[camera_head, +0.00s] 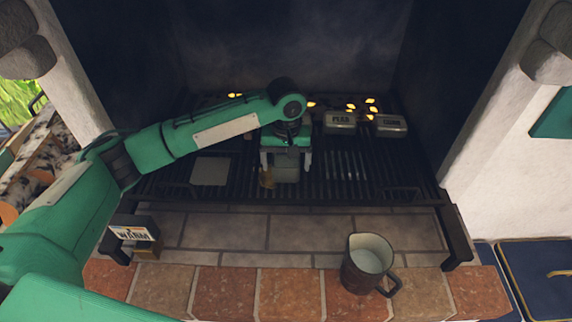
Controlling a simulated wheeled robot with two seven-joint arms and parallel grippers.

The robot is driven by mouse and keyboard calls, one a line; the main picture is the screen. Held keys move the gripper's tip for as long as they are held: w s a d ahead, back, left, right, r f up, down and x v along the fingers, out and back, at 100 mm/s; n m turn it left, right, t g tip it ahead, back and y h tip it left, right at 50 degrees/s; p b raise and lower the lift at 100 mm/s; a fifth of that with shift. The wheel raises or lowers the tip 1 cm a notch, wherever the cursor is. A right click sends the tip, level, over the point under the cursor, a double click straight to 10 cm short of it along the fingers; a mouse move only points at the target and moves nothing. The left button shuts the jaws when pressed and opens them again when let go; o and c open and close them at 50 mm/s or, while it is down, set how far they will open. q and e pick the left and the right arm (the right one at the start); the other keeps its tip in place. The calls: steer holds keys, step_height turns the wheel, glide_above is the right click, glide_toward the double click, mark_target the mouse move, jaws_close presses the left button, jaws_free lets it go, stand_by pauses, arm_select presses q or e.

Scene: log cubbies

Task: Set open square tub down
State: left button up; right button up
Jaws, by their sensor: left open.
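My left gripper (286,170) is over the dark grill grate (345,183), pointing down, with its two fingers apart. A small grey-green square tub (287,174) shows between and below the fingers, seemingly resting on the grate. The gripper covers its far part, and I cannot tell whether the fingers touch it. My right gripper is not in view.
A small brown item (267,178) is close beside the left finger. A flat grey square (210,171) lies left on the grate. Two labelled containers (340,122) (390,126) stand at the back right near glowing embers. A jug (367,265) and a "WARM" sign (131,233) are in front.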

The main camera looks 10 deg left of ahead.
arm_select(q)
step_height(320, 180, up, 11)
steer(key=b, duration=0.2)
steer(key=shift+b, duration=0.4)
